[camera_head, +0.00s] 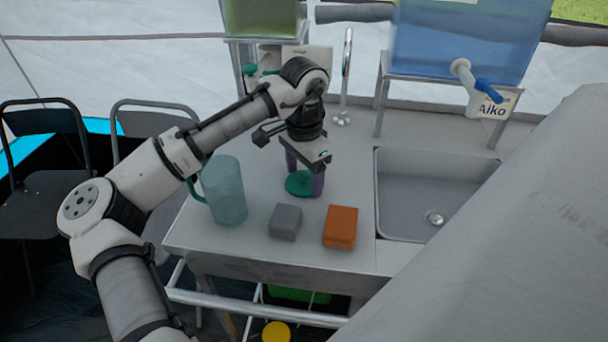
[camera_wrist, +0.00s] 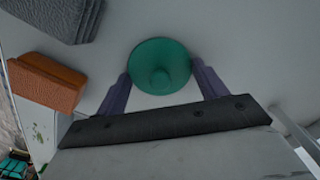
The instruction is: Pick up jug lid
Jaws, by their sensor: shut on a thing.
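The jug lid (camera_head: 300,184) is a round green disc with a small knob at its middle. It is at or just above the counter, behind the two sponges; I cannot tell whether it touches the counter. My gripper (camera_head: 305,178) points down with its two purple fingers on either side of the lid, shut on it. In the wrist view the lid (camera_wrist: 160,66) sits between the fingertips (camera_wrist: 160,76). The teal translucent jug (camera_head: 226,190) stands upright and open on the counter, to the left of the lid, with its handle toward the left.
A grey sponge (camera_head: 286,222) and an orange sponge (camera_head: 340,227) lie in front of my gripper. A metal sink (camera_head: 420,190) is on the right, with a tap (camera_head: 346,75) behind. A blue water tank (camera_head: 455,40) stands on a rack. Chairs (camera_head: 45,180) are at the left.

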